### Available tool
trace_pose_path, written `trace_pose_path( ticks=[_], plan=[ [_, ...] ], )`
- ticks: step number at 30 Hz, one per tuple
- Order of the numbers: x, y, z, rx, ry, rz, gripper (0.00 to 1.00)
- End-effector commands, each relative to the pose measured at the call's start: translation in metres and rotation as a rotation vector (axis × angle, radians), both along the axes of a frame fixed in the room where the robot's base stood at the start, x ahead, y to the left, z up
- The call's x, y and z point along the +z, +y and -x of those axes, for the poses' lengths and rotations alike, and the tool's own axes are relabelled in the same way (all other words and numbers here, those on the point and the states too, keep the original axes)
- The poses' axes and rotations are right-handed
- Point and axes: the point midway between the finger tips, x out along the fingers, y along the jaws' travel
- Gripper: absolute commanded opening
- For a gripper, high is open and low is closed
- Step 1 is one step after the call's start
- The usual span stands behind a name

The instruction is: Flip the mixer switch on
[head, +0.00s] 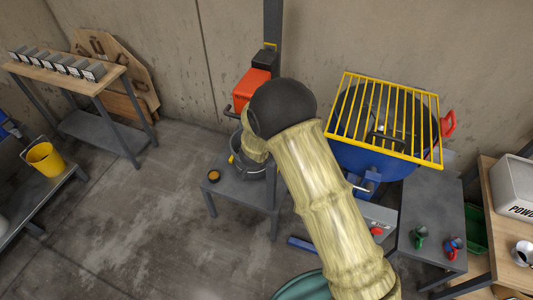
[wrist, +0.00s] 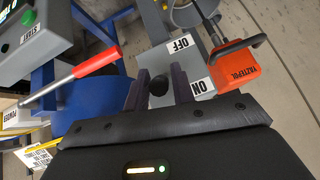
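In the wrist view, the switch is a round black knob (wrist: 158,86) by a grey panel (wrist: 158,25) with an OFF label (wrist: 181,42) and an ON label (wrist: 198,87). The knob appears level with the ON label, but its setting cannot be told. My gripper (wrist: 158,90) is open, with one dark finger on each side of the knob. The fingers are close to it; contact is unclear. In the head view, my arm hides the gripper and switch. An orange mixer part (head: 251,86) stands above a metal bucket (head: 245,160).
A red-handled lever (wrist: 95,62) and a green START button (wrist: 28,18) lie left in the wrist view. An orange part (wrist: 236,66) is at right. In the head view, a blue drum with a yellow grille (head: 387,115) stands right of my arm. Open floor lies left.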

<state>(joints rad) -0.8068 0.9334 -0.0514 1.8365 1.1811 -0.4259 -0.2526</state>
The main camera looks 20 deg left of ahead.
Motion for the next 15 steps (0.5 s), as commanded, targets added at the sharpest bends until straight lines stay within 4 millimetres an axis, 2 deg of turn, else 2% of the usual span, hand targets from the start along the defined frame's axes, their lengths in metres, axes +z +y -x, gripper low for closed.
trace_pose_path(
  ticks=[1, 2, 15],
  plan=[
    [0.0003, -0.0001, -0.0001, 0.000, 0.000, 0.000, 0.35],
    [0.0003, -0.0001, -0.0002, 0.000, -0.001, 0.000, 0.40],
    [0.0072, -0.0004, 0.0040, 0.000, -0.003, 0.000, 0.40]
  ],
)
